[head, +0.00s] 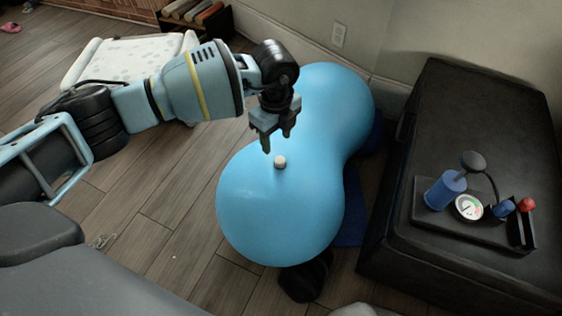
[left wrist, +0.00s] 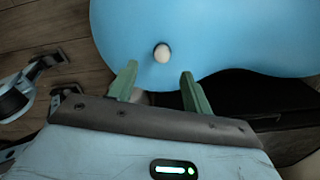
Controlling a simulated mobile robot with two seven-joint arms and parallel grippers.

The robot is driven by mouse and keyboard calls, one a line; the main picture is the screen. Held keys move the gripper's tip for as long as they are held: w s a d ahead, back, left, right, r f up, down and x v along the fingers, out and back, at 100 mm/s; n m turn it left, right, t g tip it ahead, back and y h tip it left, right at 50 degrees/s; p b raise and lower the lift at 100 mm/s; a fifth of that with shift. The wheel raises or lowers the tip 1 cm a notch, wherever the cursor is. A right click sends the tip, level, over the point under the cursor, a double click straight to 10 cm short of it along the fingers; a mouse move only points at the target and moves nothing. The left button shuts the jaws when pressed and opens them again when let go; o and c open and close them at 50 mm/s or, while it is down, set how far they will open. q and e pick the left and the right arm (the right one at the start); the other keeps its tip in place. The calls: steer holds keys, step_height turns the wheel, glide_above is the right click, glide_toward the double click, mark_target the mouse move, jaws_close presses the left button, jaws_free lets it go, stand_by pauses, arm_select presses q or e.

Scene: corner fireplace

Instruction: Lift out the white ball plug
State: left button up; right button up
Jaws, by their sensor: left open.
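The white ball plug (head: 280,162) is a small pale knob seated in the top of the blue peanut-shaped ball (head: 285,215). In the left wrist view the plug (left wrist: 161,53) shows on the blue ball (left wrist: 220,30), ahead of and between my fingers. My left gripper (head: 276,143) is open and empty, with its fingers pointing down, just above and behind the plug and apart from it. It also shows in the left wrist view (left wrist: 157,82), one green finger on each side. My right gripper is in neither view.
A black box-like bench (head: 470,120) stands at the right, bearing a tray with a blue cylinder (head: 445,190), a round gauge (head: 469,207) and a red knob (head: 527,205). A white patterned mat or cushion (head: 120,55) lies at the back left. Wooden floor (head: 150,190) is clear left of the ball.

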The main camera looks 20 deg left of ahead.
mark_target(280, 159)
arm_select(q)
steer(key=shift+f+b, duration=0.4)
steer(key=shift+f, duration=0.85)
steer(key=shift+d+f+b, duration=0.1)
steer(key=shift+f+b, duration=0.2)
steer(key=shift+f, duration=0.15)
steer(key=f, duration=0.1)
steer(key=f+b, duration=0.2)
steer(key=shift+w+d+f, duration=0.15)
steer(key=shift+d+f, duration=0.05)
steer(key=shift+d, duration=0.05)
steer(key=shift+f, duration=0.4)
steer(key=c, duration=0.7)
steer(key=shift+c, duration=1.4)
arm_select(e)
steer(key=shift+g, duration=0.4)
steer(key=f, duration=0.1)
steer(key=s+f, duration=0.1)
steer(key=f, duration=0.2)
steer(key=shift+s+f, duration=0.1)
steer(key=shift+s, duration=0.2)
arm_select(q)
steer(key=shift+r, duration=0.1)
